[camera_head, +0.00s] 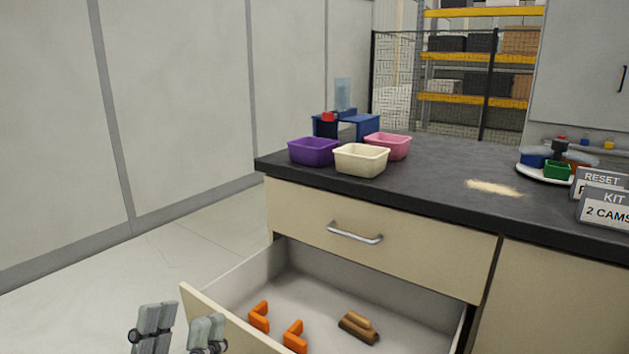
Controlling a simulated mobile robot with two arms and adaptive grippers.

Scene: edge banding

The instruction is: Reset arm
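My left gripper (180,327) is at the bottom left of the head view. Its two fingers stand apart with nothing seen between them. One finger overlaps the front panel of the open drawer (228,325) in the picture; I cannot tell whether it touches. My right gripper is not in view. The drawer is pulled out below the dark worktop. Inside it lie two orange angled pieces (259,316) (294,336) and a small stack of brown rods (358,327).
On the worktop (430,185) stand a purple bin (313,151), a cream bin (361,160), a pink bin (388,146) and a blue stand (358,125). A pale dust patch (493,187) lies at centre right. A plate with coloured cups (545,172) and signs (604,208) are at the right.

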